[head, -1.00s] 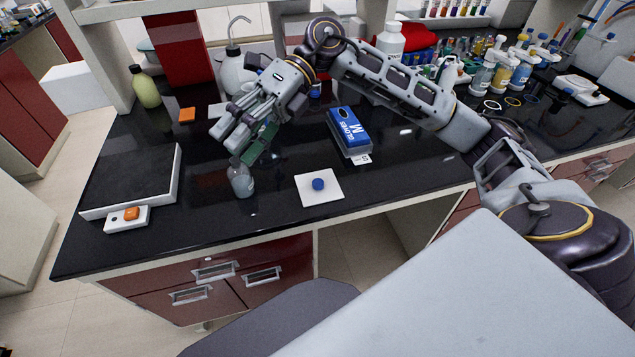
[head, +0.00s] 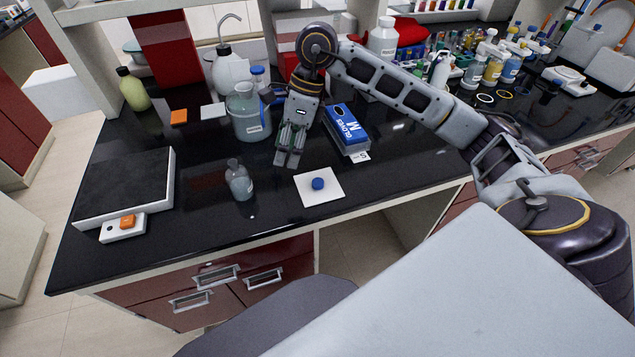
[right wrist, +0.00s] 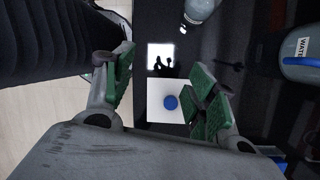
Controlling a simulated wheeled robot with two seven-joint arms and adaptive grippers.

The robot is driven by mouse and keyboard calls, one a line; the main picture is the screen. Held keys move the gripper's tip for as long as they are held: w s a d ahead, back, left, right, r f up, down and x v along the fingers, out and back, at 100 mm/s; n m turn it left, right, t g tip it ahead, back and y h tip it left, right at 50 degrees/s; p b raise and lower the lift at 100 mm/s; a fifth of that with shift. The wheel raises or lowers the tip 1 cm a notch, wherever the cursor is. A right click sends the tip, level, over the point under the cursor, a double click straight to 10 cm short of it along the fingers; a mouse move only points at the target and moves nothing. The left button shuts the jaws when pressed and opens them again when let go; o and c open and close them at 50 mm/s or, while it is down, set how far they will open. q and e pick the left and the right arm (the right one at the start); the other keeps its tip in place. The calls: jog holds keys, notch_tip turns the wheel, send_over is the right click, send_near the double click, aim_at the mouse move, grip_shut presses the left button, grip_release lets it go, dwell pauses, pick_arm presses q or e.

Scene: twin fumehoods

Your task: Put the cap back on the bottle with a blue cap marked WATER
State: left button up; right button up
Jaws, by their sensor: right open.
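A blue cap (head: 318,184) lies on a white square pad (head: 305,198) near the bench's front edge. It also shows between the fingers in the right wrist view (right wrist: 171,102). A small clear bottle (head: 239,181), with no cap on it, stands upright left of the pad; its label is unreadable here. A larger clear bottle (head: 248,120) stands behind it, and in the right wrist view a label starting "WATE" shows on this larger vessel (right wrist: 300,70). My right gripper (head: 288,160) is open and empty, pointing down behind and left of the pad. My left gripper is not in view.
A blue glove box (head: 346,126) stands close to the right of my right gripper. A dark-topped plate device (head: 125,182) lies at left. A wash bottle (head: 229,72) and other bottles stand behind.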

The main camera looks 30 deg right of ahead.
jog(key=d+f+n+h, duration=0.1)
jog(key=d+n+h, duration=0.3)
jog(key=d+n, duration=0.2)
jog(key=shift+d+f, duration=0.2)
jog(key=shift+d, duration=0.75)
jog(key=shift+s, duration=0.1)
send_over(317, 182)
jog(key=shift+d+f, duration=0.1)
jog(key=shift+f, duration=4.2)
jog(key=shift+f+p, duration=0.7)
jog(key=shift+f, duration=1.9)
